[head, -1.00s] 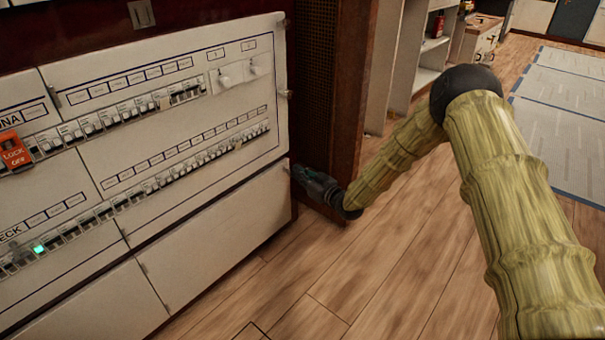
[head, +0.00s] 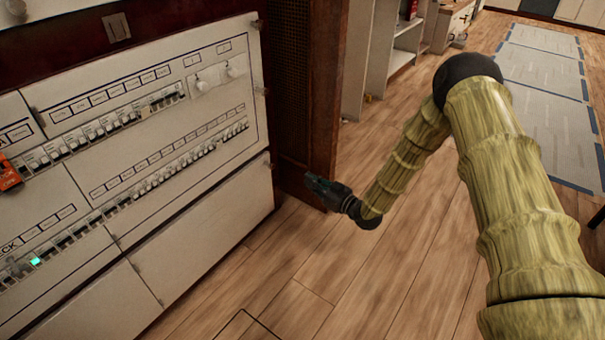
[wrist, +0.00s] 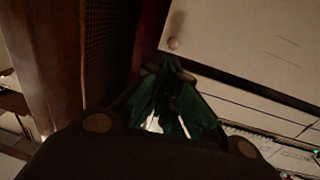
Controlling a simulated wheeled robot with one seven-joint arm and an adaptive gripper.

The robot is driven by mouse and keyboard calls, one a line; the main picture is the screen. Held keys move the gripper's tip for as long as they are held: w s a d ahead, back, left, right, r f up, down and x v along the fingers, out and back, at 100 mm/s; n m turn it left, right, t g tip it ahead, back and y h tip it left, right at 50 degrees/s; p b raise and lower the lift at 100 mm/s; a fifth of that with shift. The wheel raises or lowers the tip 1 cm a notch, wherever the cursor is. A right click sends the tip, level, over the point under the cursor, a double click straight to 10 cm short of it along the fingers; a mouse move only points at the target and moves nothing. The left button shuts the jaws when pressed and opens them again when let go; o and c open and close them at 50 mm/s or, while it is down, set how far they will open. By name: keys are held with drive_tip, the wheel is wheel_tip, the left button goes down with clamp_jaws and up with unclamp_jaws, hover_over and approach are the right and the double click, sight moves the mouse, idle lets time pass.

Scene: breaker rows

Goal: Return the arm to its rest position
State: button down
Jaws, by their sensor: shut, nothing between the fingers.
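My arm, in a yellow-green sleeve, reaches down from the right of the head view and bends at a dark elbow. My gripper (head: 312,184) is at its end, low over the wood floor, just right of the breaker panel's lower corner and in front of the dark wooden post. It is shut and holds nothing. In the wrist view the dark green fingers (wrist: 178,112) come together, with the panel's pale face behind them on the right. No contact with the panel shows.
The dark wooden post (head: 325,100) stands close to my gripper. The wood floor (head: 330,270) is open below. Shelves stand behind.

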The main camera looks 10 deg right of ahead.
drive_tip(key=s+d+f+m+g+h+p, duration=0.1)
drive_tip(key=s+f+m+g+h, duration=0.25)
drive_tip(key=s+f, duration=0.7)
drive_tip(key=s+d+f+m+g+h+p, duration=0.15)
drive_tip(key=s+f+g+h, duration=0.35)
drive_tip(key=s, duration=1)
drive_tip(key=s+d+m+g+h+p, duration=0.1)
drive_tip(key=s+d+m+g+h, duration=0.15)
drive_tip(key=s, duration=1.25)
drive_tip(key=s+d+m+g+h, duration=0.1)
drive_tip(key=s+d+g, duration=0.25)
drive_tip(key=s, duration=1.05)
wheel_tip(320, 180, up, 38)
drive_tip(key=p, duration=3.7)
drive_tip(key=shift+w+t+p, duration=0.3)
drive_tip(key=shift+t+p, duration=0.05)
drive_tip(key=shift+p, duration=0.05)
